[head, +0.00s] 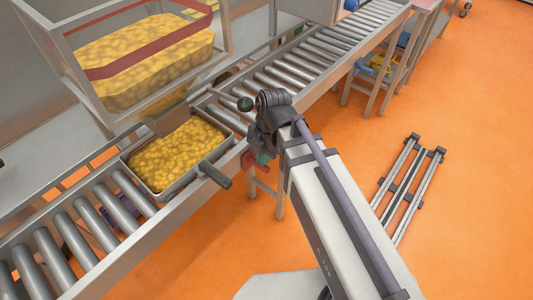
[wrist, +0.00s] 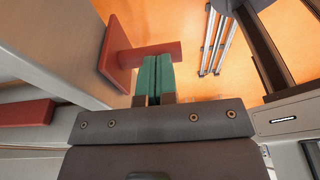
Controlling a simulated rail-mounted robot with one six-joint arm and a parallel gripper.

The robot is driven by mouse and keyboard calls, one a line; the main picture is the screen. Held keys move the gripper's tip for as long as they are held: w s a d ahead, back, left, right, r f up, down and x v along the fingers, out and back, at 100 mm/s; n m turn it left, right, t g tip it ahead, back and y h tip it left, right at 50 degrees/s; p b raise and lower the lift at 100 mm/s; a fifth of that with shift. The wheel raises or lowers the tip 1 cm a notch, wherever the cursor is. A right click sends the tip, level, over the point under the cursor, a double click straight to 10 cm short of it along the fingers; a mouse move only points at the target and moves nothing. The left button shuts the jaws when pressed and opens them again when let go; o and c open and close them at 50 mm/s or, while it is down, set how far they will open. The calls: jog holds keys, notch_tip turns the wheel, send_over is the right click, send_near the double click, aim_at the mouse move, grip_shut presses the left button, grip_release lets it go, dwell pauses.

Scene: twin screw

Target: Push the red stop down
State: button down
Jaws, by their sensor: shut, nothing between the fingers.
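The red stop (head: 249,163) shows in the head view at the near side rail of the roller conveyor, partly hidden by my gripper (head: 262,158). In the wrist view, the red stop (wrist: 122,42) is a flat plate with a short bar sticking out to the right. My gripper's green fingers (wrist: 155,72) are shut and empty. Their tips are right at the bar and overlap it in the picture. I cannot tell whether they touch it.
A metal tray of yellow pieces (head: 176,156) with dark handles sits on the rollers left of my gripper. A large bin of yellow pieces (head: 145,60) stands behind it. Another red bar (wrist: 25,113) shows at the wrist view's left.

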aim_at(265, 168)
jog(key=shift+f, duration=0.15)
notch_tip(265, 168, down, 5)
jog(key=b, duration=0.4)
jog(key=shift+b, duration=0.3)
jog(key=shift+s+r, duration=0.2)
jog(key=w+d+r+p, duration=0.1)
jog(key=r+p, duration=1.1)
jog(key=w+d+r+p, duration=0.2)
jog(key=r+p, duration=1)
jog(key=shift+w, duration=0.3)
jog(key=shift+d, duration=0.1)
